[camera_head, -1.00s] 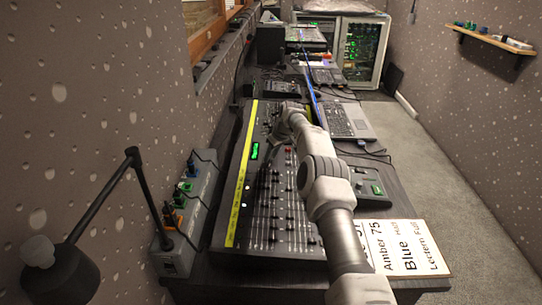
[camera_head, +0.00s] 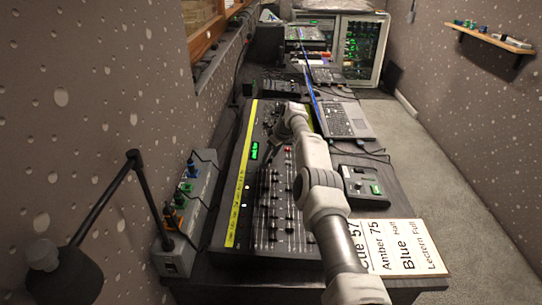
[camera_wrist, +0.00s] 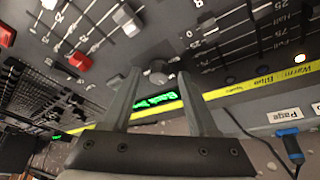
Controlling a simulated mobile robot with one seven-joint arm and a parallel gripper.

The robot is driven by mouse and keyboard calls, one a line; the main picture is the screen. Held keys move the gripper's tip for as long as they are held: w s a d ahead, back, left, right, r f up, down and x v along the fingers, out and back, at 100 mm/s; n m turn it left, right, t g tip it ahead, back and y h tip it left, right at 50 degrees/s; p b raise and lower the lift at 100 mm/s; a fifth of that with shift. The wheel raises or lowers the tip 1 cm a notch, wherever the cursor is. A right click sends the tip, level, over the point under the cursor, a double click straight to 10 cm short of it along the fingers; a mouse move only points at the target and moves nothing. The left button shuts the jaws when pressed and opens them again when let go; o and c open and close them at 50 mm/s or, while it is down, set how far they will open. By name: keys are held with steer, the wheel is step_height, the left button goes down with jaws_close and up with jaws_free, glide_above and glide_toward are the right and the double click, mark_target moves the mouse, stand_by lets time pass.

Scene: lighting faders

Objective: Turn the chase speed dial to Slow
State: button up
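The lighting console (camera_head: 240,238) lies along the bench with rows of faders. In the wrist view, a dark round dial (camera_wrist: 158,77) sits beside the green display (camera_wrist: 160,104). I cannot read a label or setting for it, so I cannot tell whether it is the chase speed dial. My gripper (camera_wrist: 160,73) is open, with one finger on each side of the dial in the picture. I cannot tell whether the fingers touch it.
A cue card (camera_head: 410,246) lies at the near right. A lamp (camera_head: 60,275) and a grey socket box (camera_head: 178,262) stand at the left. The right-hand floor is clear.

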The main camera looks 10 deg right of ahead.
steer(key=shift+r, duration=0.1)
steer(key=shift+s+d+r+p, duration=0.1)
steer(key=shift+d+r+p, duration=0.1)
steer(key=shift+r+p, duration=0.5)
steer(key=shift+p+v, duration=0.55)
steer(key=shift+v, duration=0.25)
steer(key=v, duration=1.4)
steer(key=shift+s, duration=0.2)
steer(key=a+m+h+b, duration=0.4)
steer(key=a+m, duration=0.3)
steer(key=m, duration=0.5)
steer(key=shift+t, duration=0.3)
steer(key=x, duration=1.1)
steer(key=b+x, duration=0.1)
steer(key=x, duration=0.4)
steer(key=shift+s+d+f, duration=0.25)
steer(key=shift+d+f, duration=0.1)
steer(key=shift+f, duration=0.15)
